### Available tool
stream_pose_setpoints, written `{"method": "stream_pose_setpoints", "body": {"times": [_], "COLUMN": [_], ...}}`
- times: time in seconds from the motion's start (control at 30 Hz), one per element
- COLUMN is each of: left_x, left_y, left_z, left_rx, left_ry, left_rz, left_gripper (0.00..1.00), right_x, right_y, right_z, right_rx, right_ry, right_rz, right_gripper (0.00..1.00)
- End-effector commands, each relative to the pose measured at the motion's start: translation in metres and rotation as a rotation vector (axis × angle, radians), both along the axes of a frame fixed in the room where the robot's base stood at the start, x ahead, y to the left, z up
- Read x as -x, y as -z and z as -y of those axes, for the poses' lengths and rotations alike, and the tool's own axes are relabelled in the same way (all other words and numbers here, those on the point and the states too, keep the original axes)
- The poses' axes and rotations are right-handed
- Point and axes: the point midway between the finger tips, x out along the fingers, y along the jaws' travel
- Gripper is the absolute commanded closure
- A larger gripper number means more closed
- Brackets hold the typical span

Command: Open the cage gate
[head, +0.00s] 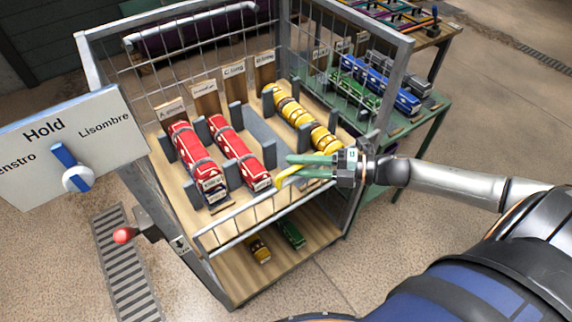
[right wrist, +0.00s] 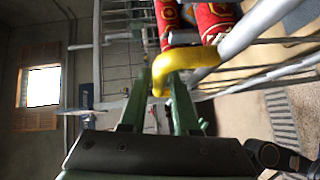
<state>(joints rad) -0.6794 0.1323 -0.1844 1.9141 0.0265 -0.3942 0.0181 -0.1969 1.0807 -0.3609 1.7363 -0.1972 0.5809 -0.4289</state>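The cage (head: 179,280) is a grey metal frame with mesh sides around a wooden shelf of toy trains. Its low barred gate (head: 222,236) crosses the front of the shelf and looks closed. A yellow handle (head: 284,180) is at the right part of the gate, and it shows large in the right wrist view (right wrist: 190,57). My right gripper (head: 292,164) is at this handle, its green fingers (right wrist: 160,90) on either side of the handle's bent end. I cannot tell whether they are clamped on it. My left gripper is not in view.
A sign plate reading "Hold" with a blue lever (head: 62,154) stands at the left. A red knob (head: 122,235) sticks out beside the cage's left front. A green table (head: 405,130) with blue and green trains stands at the right. The floor in front is clear.

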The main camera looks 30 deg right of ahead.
Motion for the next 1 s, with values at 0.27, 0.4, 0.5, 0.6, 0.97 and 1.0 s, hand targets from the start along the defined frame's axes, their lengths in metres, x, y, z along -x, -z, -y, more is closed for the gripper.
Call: {"method": "stream_pose_setpoints", "body": {"times": [0.27,0.4,0.5,0.6,0.97,1.0], "left_x": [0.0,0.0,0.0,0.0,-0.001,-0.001], "left_y": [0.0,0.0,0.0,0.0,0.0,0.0], "left_z": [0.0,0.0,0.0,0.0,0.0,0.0], "left_rx": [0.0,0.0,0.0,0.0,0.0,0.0], "left_ry": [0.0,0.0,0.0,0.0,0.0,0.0], "left_rz": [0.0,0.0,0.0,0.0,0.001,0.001], "left_gripper": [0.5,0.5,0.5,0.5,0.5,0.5], "right_x": [-0.017,-0.02,-0.021,-0.021,-0.021,-0.02], "right_y": [0.003,0.003,0.004,0.004,0.004,0.004], "right_z": [-0.02,-0.024,-0.025,-0.025,-0.025,-0.025], "right_rx": [0.0,0.0,0.0,0.0,0.001,0.001], "right_ry": [0.0,0.0,0.0,0.0,0.0,0.0], "right_rz": [0.001,0.001,0.0,0.0,-0.001,-0.001], "right_gripper": [0.7,0.7,0.7,0.7,1.0,1.0]}}
